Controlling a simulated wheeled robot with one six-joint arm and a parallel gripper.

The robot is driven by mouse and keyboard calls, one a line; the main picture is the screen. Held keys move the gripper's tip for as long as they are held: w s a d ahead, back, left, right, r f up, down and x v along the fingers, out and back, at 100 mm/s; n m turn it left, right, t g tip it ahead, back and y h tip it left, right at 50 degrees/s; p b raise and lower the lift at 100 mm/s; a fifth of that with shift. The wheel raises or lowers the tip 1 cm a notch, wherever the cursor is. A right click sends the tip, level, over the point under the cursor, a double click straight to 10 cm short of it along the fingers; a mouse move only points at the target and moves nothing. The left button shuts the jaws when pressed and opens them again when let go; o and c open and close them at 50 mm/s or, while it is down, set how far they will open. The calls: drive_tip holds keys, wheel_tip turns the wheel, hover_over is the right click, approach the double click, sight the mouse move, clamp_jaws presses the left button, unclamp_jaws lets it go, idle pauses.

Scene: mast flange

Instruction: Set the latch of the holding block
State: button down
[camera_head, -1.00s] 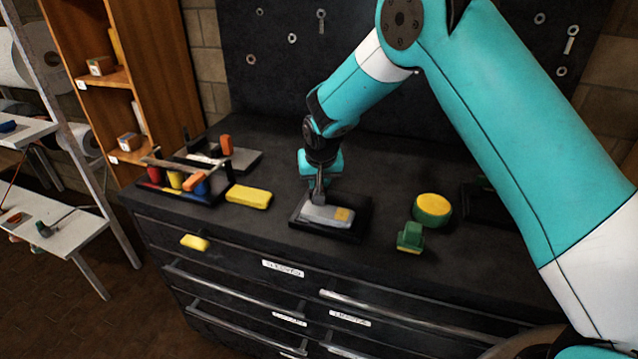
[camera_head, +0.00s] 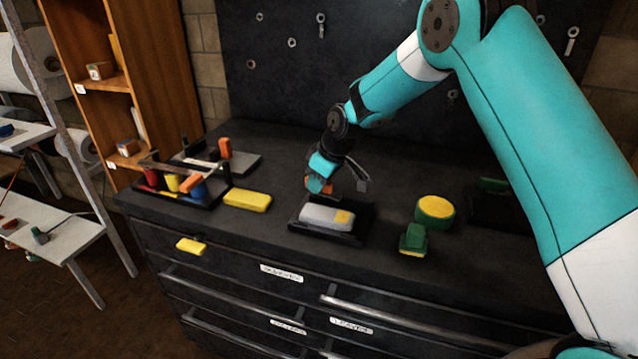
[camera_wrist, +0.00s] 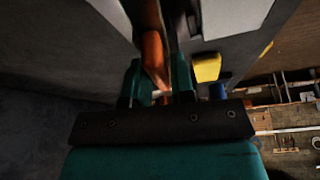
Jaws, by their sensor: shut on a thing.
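My gripper (camera_head: 322,186) is above the bench behind a black tray (camera_head: 353,238). Its teal fingers (camera_wrist: 158,84) are shut on an orange-handled tool (camera_wrist: 154,52) with a dark grey end (camera_head: 361,176). The tool is tilted and apart from the grey block (camera_head: 322,217), which lies in the black tray and has a yellow patch at its right end. At the back left, a grey plate (camera_head: 246,163) bears upright parts and an orange knob (camera_head: 225,148). I cannot tell for certain which of these is the holding block, and no latch shows clearly.
A rack (camera_head: 207,200) with coloured handles stands on the left, beside a yellow bar (camera_head: 247,200). A yellow-topped green disc (camera_head: 434,211) and a green block (camera_head: 413,239) are on the right. A yellow piece (camera_head: 191,246) is at the drawer front.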

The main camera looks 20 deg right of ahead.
drive_tip(key=shift+n+g+y, duration=0.3)
drive_tip(key=shift+n, duration=0.7)
drive_tip(key=c, duration=1.1)
unclamp_jaws()
drive_tip(key=shift+r, duration=0.1)
drive_tip(key=b+v, duration=0.2)
drive_tip(key=v, duration=1.5)
drive_tip(key=shift+r, duration=0.15)
